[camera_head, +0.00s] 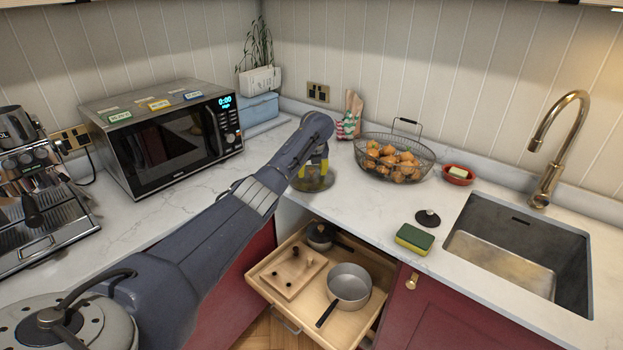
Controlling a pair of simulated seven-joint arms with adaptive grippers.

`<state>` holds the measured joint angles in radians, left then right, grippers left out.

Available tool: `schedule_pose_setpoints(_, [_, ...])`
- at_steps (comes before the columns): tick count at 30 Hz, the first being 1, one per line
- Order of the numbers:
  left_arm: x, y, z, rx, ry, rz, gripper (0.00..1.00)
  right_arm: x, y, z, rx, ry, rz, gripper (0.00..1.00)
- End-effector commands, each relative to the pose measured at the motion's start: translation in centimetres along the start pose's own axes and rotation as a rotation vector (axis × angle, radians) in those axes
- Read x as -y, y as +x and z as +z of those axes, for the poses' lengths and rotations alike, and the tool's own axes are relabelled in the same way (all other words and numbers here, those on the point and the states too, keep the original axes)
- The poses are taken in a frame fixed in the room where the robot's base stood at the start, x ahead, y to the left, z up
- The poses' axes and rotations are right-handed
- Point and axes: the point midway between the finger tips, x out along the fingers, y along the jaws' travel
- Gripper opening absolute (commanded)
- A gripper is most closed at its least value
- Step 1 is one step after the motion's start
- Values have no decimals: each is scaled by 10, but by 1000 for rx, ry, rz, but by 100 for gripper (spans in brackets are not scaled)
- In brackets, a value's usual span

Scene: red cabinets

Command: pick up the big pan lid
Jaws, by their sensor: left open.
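A round, see-through lid (302,184), which looks like the big pan lid, lies on the white counter near the inner corner. My left arm reaches in from the left, and my left gripper (313,170) points down over the lid with its fingers apart. The fingers overlap the lid's middle in the picture, so its knob is hidden and I cannot tell whether they touch it. The lid is still on the counter. My right gripper is not in view.
An open drawer (284,328) below holds a saucepan (349,283), a smaller dark-handled pot (321,236) and a pegged wooden board (291,272). A wire basket (425,170), sponge (414,239), small black lid-like disc (428,217) and sink (567,256) are right. A microwave (165,140) stands left.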

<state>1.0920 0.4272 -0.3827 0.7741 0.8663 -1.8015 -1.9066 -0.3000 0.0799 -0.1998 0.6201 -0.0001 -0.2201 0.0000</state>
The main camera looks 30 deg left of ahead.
Motion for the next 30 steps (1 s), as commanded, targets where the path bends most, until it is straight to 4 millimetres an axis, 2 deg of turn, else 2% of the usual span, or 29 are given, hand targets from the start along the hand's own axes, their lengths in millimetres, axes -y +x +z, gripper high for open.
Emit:
schedule_pose_setpoints(9, [0,2,0,1,1,1,54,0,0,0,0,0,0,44])
schedule_pose_setpoints(23, [0,2,0,1,1,1,0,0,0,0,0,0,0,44])
schedule_pose_setpoints(30, [0,1,1,1,0,0,0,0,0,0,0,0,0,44])
